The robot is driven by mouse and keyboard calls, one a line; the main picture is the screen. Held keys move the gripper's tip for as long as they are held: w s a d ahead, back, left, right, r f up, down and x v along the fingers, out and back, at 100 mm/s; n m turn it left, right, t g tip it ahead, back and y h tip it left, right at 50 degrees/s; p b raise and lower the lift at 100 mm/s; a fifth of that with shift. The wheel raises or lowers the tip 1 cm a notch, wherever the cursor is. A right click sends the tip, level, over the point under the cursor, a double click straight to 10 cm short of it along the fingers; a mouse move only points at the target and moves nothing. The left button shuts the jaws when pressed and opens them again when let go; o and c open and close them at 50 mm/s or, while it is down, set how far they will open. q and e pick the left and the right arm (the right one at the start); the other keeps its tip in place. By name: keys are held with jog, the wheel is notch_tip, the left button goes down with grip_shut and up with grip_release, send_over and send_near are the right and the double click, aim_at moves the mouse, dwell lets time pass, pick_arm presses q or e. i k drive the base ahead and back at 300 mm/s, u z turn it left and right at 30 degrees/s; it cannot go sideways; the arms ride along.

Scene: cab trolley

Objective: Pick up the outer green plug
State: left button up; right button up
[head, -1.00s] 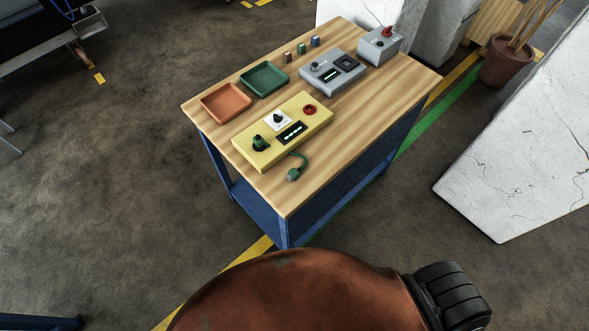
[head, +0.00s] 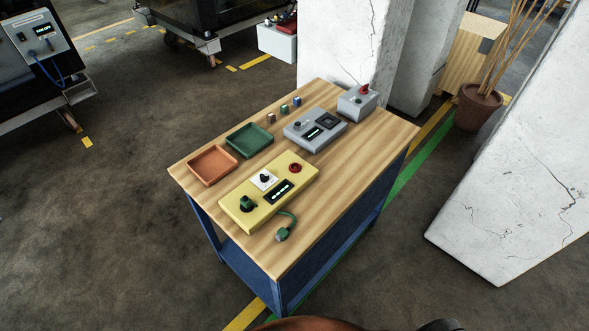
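A yellow control box (head: 300,173) lies on the wooden top of the trolley (head: 350,160). A green plug (head: 282,234) lies on the wood in front of the box, on the end of a short green cable (head: 291,217) that runs from the box. A dark green plug-like piece (head: 246,204) stands on the box's near left corner. A small green piece (head: 284,109) stands at the back between a brown one (head: 271,117) and a blue one (head: 297,101). Neither of my grippers is in view.
An orange tray (head: 212,166) and a green tray (head: 249,140) lie at the back left. A grey control box (head: 315,128) and a grey box with a red switch (head: 357,101) are at the back right. White cracked blocks (head: 515,150) stand right of the trolley.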

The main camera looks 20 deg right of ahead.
aim_at(282, 234)
jog(key=u, duration=2.7)
jog(key=k, duration=1.65)
jog(key=z, duration=0.9)
